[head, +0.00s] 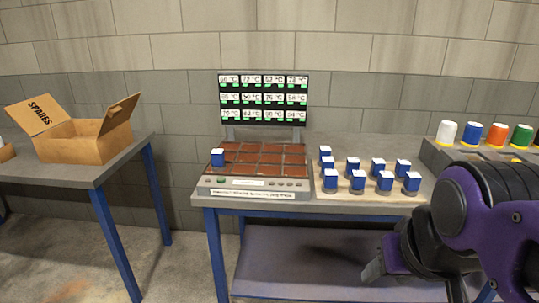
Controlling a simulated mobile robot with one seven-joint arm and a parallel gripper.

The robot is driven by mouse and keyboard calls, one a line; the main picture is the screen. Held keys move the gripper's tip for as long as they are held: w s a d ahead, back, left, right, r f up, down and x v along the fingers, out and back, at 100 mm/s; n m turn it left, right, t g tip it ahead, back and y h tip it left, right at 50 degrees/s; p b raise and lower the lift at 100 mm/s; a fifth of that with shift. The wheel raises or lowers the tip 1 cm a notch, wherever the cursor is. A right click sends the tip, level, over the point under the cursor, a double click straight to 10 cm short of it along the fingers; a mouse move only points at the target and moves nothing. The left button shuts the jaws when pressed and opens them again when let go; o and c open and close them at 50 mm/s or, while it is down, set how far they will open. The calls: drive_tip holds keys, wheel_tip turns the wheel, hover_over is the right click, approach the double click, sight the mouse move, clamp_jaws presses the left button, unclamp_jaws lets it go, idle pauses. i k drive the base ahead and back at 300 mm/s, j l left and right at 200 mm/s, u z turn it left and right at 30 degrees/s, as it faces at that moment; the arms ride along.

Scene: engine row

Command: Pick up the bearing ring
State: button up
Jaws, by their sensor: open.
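I cannot make out a bearing ring in the head view. The inside of the open cardboard box marked SPARES (85,150) is hidden by its walls and flaps. My gripper (415,278) is low at the right, in front of the workbench, partly blurred and partly hidden by my purple and black arm. Its dark fingers look apart, and I see nothing between them.
The box stands on the left table (75,175). A gap separates it from the workbench (330,207), which holds a brown tiled panel (265,160), one blue-and-white block (217,157) and several more on a pale mat. A temperature display (264,98) stands behind. Coloured pots (471,133) stand far right.

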sight(218, 165)
drive_tip(key=i+j, duration=0.15)
drive_tip(key=j, duration=0.25)
drive_tip(key=i+j, duration=0.15)
drive_tip(key=j, duration=0.25)
drive_tip(key=i+j, duration=0.1)
drive_tip(key=j, duration=0.25)
drive_tip(key=i+j, duration=0.15)
drive_tip(key=j, duration=0.25)
drive_tip(key=i+j, duration=0.15)
drive_tip(key=j, duration=0.25)
drive_tip(key=i+j, duration=0.15)
drive_tip(key=j, duration=0.25)
